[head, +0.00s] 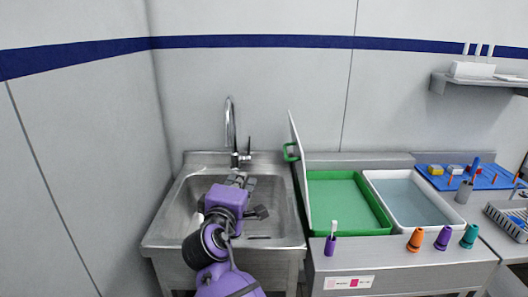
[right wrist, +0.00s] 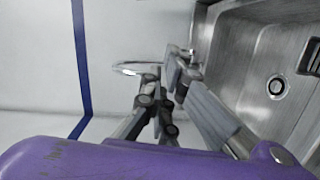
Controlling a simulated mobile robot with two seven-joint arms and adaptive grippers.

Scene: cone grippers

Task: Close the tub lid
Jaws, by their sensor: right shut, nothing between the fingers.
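The green tub (head: 346,201) sits on the counter right of the sink, its inside showing. Its lid (head: 299,165) stands nearly upright along the tub's left side, a thin pale panel seen almost edge-on. The lid and tub do not show in the right wrist view. My left gripper is not in view.
The sink (head: 174,219) has a tall tap (head: 230,125) behind my right gripper. A white tub (head: 411,201) stands right of the green one. A purple holder (head: 330,245) and several coloured cones, one orange (head: 415,240), stand along the counter front.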

